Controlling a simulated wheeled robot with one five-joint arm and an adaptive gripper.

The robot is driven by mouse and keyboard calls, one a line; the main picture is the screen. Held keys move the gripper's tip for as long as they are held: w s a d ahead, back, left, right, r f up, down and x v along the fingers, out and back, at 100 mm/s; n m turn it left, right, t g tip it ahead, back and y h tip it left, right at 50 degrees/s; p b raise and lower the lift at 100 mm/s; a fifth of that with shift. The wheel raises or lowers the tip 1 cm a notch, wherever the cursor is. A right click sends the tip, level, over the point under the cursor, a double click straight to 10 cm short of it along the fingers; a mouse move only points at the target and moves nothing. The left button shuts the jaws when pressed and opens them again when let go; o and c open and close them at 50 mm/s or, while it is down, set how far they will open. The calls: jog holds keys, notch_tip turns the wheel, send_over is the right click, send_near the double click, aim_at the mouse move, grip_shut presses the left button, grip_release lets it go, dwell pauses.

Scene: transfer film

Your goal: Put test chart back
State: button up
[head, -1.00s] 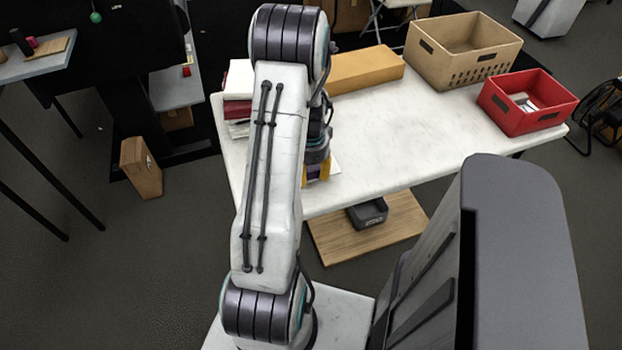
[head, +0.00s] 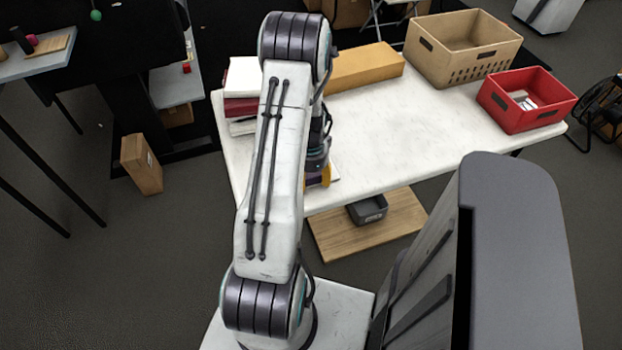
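My gripper (head: 319,179) is low over the near left part of the white table (head: 420,130), mostly hidden behind my arm. A yellow part of it shows, with a small purple patch beside it. I cannot tell whether the purple patch belongs to a held thing, nor how far the fingers are apart. A thin white edge (head: 335,173), perhaps a sheet, shows on the table just right of the gripper. I cannot make out for sure which thing is the test chart.
Stacked books or binders (head: 240,105) stand at the table's left end. A yellow-brown box (head: 365,67), a tan crate (head: 463,50) and a red bin (head: 527,100) with pale items line the back and right. The table's middle is clear.

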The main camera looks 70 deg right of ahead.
jog(key=shift+o, duration=0.7)
jog(key=shift+r, duration=0.15)
notch_tip(320, 180, up, 8)
jog(key=shift+f, duration=0.25)
jog(key=shift+r+b, duration=0.35)
jog(key=shift+b, duration=0.15)
jog(key=shift+r+b, duration=0.6)
jog(key=shift+r, duration=1.35)
